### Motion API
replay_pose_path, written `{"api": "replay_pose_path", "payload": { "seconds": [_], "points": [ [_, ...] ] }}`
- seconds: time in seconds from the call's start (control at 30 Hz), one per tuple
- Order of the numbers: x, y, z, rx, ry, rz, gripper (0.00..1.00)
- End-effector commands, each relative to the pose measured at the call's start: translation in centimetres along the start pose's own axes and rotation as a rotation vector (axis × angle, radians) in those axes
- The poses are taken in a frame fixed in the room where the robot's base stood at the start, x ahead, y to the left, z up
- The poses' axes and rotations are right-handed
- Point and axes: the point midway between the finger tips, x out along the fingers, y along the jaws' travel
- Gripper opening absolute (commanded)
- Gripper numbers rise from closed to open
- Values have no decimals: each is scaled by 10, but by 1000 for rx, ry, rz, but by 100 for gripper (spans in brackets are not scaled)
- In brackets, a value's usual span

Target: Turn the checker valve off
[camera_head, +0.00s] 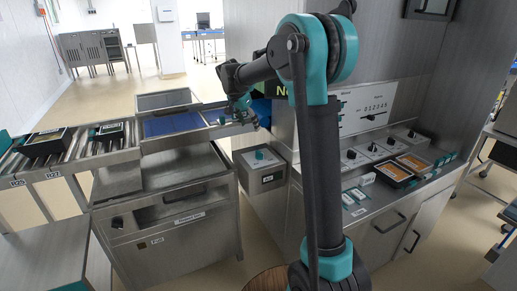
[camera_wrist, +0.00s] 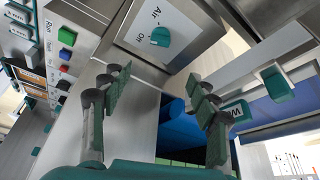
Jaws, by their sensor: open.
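No label on this face that I can read says checker. In the head view a grey box (camera_head: 249,173) with a teal knob (camera_head: 260,155) stands right of the cabinet; I cannot tell surely whether it is the same valve. My gripper (camera_wrist: 158,88) is open and empty, its fingers apart and below the knob in the wrist picture, not touching it. In the head view my gripper (camera_head: 246,117) hangs above and left of the grey box.
Another teal knob (camera_wrist: 275,82) is on a metal part at right in the wrist view. Coloured push buttons (camera_wrist: 66,36) line a panel at left. In the head view a roller conveyor (camera_head: 75,150) holds black trays, and a counter (camera_head: 385,205) with knobs stands right. Floor shows at the back left.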

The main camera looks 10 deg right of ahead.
Motion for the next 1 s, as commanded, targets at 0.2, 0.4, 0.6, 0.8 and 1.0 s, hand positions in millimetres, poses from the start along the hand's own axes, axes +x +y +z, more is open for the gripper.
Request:
{"api": "replay_pose_path", "payload": {
  "seconds": [0.2,0.4,0.6,0.8,1.0],
  "points": [
    [30,0,-1,3,0,1,60],
    [70,0,0,1,-1,1,60],
    [110,0,-1,1,-1,0,60],
    [145,0,0,1,-1,0,60],
    [166,0,0,0,-1,0,60]
  ]
}}
